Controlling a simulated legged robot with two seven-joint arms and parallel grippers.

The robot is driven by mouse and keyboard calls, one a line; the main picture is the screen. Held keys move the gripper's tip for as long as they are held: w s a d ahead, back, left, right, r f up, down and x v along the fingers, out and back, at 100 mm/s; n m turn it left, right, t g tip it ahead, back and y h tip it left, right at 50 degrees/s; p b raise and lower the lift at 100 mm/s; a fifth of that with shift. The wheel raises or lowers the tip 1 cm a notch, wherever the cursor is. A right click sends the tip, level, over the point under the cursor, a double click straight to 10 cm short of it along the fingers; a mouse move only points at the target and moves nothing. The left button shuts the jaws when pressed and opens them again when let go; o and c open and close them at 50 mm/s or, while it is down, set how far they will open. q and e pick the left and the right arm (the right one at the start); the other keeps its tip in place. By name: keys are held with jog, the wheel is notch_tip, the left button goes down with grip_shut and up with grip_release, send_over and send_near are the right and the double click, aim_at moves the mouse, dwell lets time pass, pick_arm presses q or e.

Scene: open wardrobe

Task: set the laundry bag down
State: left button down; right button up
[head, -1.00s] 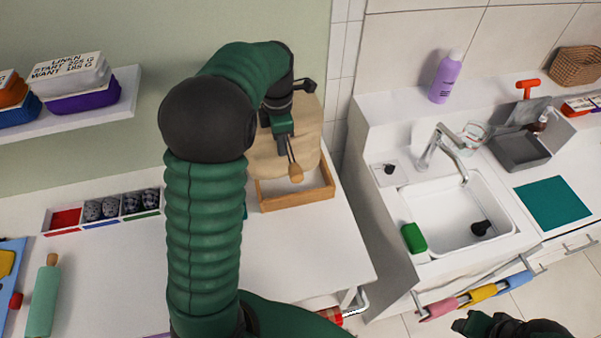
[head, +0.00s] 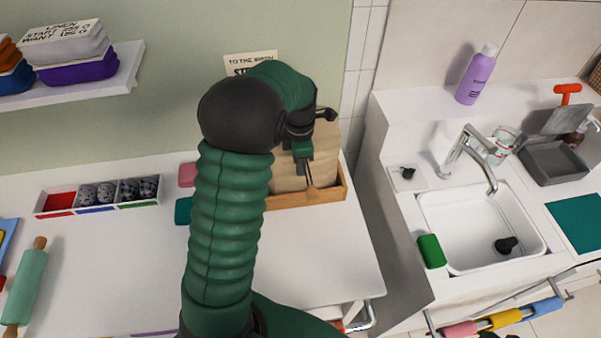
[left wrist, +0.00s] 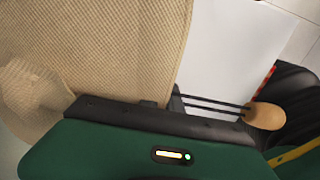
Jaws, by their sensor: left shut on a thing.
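The laundry bag (head: 326,150) is a beige woven sack. In the head view it stands within the wooden tray (head: 290,201) at the back right of the white counter, partly behind my left gripper (head: 304,158). My left gripper is shut on the bag near its top. In the left wrist view the bag's weave (left wrist: 110,45) fills the upper left, and dark cords run to a wooden toggle (left wrist: 265,116). Whether the bag's base rests fully on the tray floor is hidden. My right gripper is not in view.
A divided box (head: 98,196) and a rolling pin (head: 25,285) lie on the counter at left. Pink and teal blocks (head: 184,210) sit left of the tray, partly behind my arm. A sink (head: 480,230) is at right. The counter's front middle is clear.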

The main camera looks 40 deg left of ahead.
aim_at(303, 183)
pick_arm(q)
jog(key=f, duration=0.3)
jog(key=shift+d, duration=0.35)
jog(key=c, duration=1.5)
grip_release()
jog(key=shift+a, duration=0.2)
jog(key=shift+c, duration=0.2)
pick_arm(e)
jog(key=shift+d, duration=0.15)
pick_arm(q)
jog(key=shift+d, duration=0.1)
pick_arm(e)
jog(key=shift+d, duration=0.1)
pick_arm(q)
notch_tip(303, 183, up, 12)
jog(key=shift+r, duration=0.1)
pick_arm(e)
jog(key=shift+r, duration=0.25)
pick_arm(q)
jog(key=shift+s, duration=0.1)
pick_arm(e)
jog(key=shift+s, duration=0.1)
